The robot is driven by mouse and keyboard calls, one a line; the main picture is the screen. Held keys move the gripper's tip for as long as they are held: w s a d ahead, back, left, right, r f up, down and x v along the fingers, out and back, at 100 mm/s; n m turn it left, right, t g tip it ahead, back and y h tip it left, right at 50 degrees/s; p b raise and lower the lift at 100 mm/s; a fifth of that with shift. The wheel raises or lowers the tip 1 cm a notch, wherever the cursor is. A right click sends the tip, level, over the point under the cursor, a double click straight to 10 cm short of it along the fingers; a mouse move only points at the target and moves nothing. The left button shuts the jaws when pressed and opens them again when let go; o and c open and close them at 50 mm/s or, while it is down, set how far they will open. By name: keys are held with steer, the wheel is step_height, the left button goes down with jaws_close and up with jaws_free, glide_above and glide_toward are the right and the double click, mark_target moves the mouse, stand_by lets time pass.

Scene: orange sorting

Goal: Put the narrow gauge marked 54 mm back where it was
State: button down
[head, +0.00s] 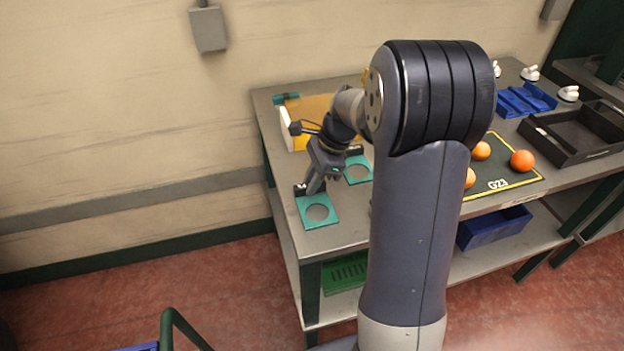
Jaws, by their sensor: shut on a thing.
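A flat teal gauge (331,219) with a round hole is near the left front corner of the table. It looks level, and I cannot tell whether it touches the tabletop. My gripper (312,188) points down at its back edge and is shut on its dark grip block. A second teal gauge (366,179) with a round hole and a black block lies further back to the right, partly hidden by my arm. The size markings are too small to read, so I cannot tell which one is 54 mm.
Oranges (522,160) sit on a dark mat (512,183) marked G23, right of my arm. A black tray (566,157) and a blue rack (526,99) stand further right. A yellow board (312,108) is at the back left. My arm hides the table's middle.

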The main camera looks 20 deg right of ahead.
steer(key=shift+f, duration=0.15)
steer(key=c, duration=1.3)
jaws_free()
steer(key=shift+o, duration=0.6)
steer(key=o, duration=0.3)
steer(key=shift+r+p, duration=3.8)
steer(key=shift+r, duration=0.3)
